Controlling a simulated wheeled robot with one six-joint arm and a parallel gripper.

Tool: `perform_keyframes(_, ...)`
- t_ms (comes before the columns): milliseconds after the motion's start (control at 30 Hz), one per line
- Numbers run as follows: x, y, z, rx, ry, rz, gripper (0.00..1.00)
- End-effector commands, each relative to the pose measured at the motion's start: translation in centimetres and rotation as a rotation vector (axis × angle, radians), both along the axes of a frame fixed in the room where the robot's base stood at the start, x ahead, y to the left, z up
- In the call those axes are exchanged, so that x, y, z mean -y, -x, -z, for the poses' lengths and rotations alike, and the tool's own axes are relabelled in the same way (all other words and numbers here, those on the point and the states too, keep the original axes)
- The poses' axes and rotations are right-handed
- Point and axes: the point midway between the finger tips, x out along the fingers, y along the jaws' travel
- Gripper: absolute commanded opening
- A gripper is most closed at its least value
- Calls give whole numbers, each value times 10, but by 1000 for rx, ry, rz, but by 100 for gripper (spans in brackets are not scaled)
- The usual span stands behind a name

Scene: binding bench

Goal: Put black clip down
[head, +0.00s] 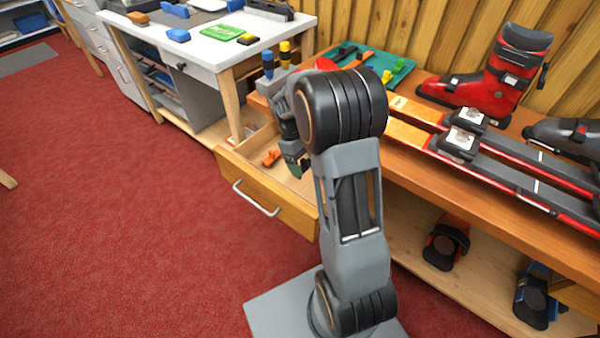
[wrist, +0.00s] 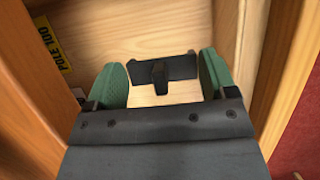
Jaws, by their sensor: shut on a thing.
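The black clip (wrist: 162,72) shows in the wrist view between the two green finger pads of my gripper (wrist: 165,78). It is a dark bar with a short stub in its middle, and my gripper is shut on it. In the head view my gripper (head: 296,167) points down into the open wooden drawer (head: 268,198) under the bench. The pale drawer floor (wrist: 150,25) lies beneath the clip. The clip is too small and too hidden by the gripper to make out in the head view.
An orange piece (head: 271,158) lies in the drawer left of my gripper. The bench (head: 455,195) bears skis (head: 505,172) and a red boot (head: 510,70). A white-topped table (head: 215,50) stands behind.

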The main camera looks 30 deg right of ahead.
Motion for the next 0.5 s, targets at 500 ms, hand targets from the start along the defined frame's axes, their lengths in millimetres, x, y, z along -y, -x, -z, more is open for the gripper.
perform_keyframes(500, 0, -31, 38, 2, 0, 1, 54)
